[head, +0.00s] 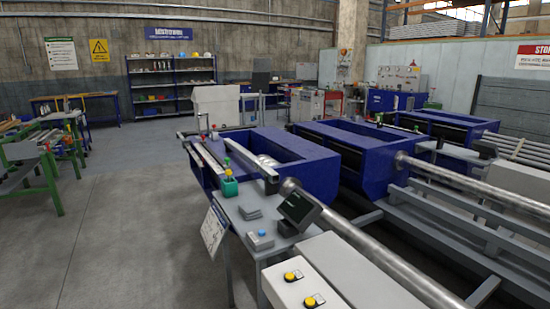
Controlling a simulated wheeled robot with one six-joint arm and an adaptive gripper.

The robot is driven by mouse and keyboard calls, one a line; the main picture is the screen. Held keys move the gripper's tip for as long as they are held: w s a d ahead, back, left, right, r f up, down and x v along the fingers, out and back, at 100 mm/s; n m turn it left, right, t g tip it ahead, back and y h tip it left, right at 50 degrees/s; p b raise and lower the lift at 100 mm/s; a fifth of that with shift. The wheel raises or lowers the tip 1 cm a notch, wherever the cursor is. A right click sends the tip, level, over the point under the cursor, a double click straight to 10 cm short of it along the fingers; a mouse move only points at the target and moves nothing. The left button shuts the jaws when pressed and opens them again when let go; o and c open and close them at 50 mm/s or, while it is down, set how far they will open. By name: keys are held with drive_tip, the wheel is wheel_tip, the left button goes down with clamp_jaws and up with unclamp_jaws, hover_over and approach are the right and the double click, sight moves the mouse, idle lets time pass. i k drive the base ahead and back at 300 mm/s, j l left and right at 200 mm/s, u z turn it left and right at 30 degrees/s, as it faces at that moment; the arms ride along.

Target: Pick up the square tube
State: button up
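A grey straight bar with a square-looking end, which looks like the square tube (254,164), lies near the middle of the view. It lies along the left side of the nearest blue machine, and its near end reaches over the grey table (238,200). I cannot tell exactly what it rests on. My gripper is not in view.
On the grey table are a green holder (229,187), grey plates (250,213) and a dark screen (298,211). A thick round bar (370,252) runs along the right. A green-framed rack (48,160) stands left. The floor (125,230) at left centre is clear.

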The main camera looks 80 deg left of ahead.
sight(273, 177)
drive_tip(key=u, duration=2.9)
drive_tip(key=i+j+u, duration=0.45)
drive_tip(key=i+j, duration=0.25)
drive_tip(key=j, duration=0.3)
drive_tip(key=i+j+u, duration=0.5)
drive_tip(key=i+j, duration=0.3)
drive_tip(key=i+z, duration=0.1)
drive_tip(key=i, duration=0.9)
drive_tip(key=i+j+z, duration=0.1)
drive_tip(key=i, duration=0.9)
drive_tip(key=i+z, duration=0.45)
drive_tip(key=i+j+z, duration=0.3)
drive_tip(key=i+z, duration=0.2)
drive_tip(key=i, duration=0.15)
drive_tip(key=i+l+z, duration=0.1)
drive_tip(key=i+z, duration=0.15)
drive_tip(key=z, duration=0.2)
drive_tip(key=i+z, duration=0.25)
drive_tip(key=z, duration=0.2)
drive_tip(key=i+j+z, duration=0.1)
drive_tip(key=i+z, duration=0.15)
drive_tip(key=z, duration=0.2)
drive_tip(key=i+j+z, duration=0.15)
drive_tip(key=z, duration=0.3)
drive_tip(key=i+j+z, duration=0.25)
drive_tip(key=i+l, duration=0.05)
